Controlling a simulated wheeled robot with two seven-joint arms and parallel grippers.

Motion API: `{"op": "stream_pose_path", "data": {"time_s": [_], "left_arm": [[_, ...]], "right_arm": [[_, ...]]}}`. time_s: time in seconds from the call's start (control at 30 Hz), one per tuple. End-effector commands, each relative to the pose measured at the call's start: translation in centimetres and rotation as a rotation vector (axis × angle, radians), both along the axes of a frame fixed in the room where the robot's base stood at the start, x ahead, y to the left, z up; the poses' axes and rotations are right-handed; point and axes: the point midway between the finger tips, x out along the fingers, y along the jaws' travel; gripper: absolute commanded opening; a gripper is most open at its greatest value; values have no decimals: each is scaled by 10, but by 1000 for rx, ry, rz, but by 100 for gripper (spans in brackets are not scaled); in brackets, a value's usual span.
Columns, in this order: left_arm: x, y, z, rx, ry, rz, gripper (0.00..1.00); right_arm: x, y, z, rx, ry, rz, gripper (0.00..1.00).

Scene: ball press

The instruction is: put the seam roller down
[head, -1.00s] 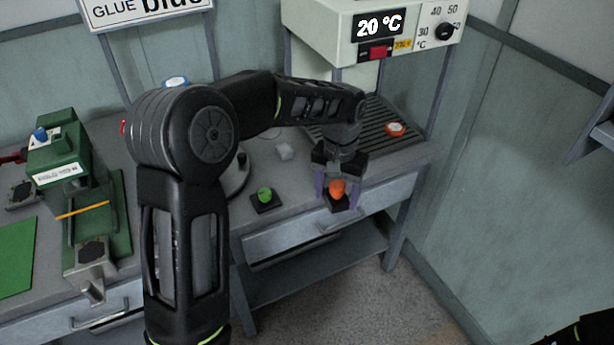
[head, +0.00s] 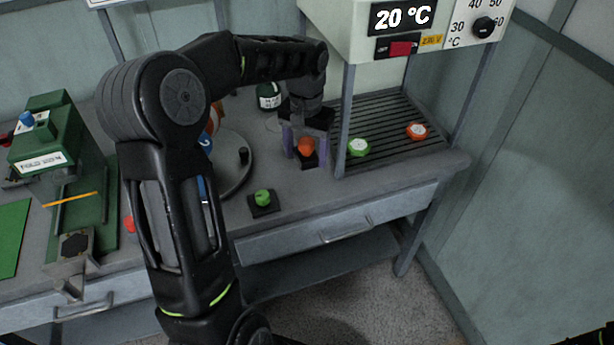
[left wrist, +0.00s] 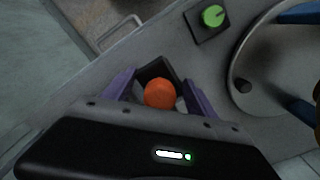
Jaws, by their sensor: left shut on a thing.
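My left gripper (head: 305,150) has its purple fingers on either side of an orange, rounded knob with a dark block at it, which I take to be the seam roller (head: 306,146). It also shows in the left wrist view (left wrist: 160,93), with the dark block just beyond the orange knob. The gripper is shut on it, pointing down over the grey bench (head: 330,200). I cannot tell whether its underside touches the bench.
A round grey turntable (head: 238,172) is left of the gripper. Bench in front of the gripper is clear.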

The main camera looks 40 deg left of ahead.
Motion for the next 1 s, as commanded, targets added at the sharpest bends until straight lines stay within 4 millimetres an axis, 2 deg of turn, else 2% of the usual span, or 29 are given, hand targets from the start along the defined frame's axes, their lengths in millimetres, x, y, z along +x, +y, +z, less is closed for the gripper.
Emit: {"op": "stream_pose_path", "data": {"time_s": [0.1,0.2,0.57,0.83,1.0], "left_arm": [[-1,0,-22,-1,4,0,7],[0,0,-35,0,2,1,7],[0,0,-41,1,0,0,7],[0,0,-73,0,1,1,7],[0,0,-77,1,-1,0,7]], "right_arm": [[0,0,2,0,0,0,55],[0,0,3,0,0,0,55],[0,0,3,0,0,0,55],[0,0,7,0,0,0,55],[0,0,6,0,0,0,55]]}}
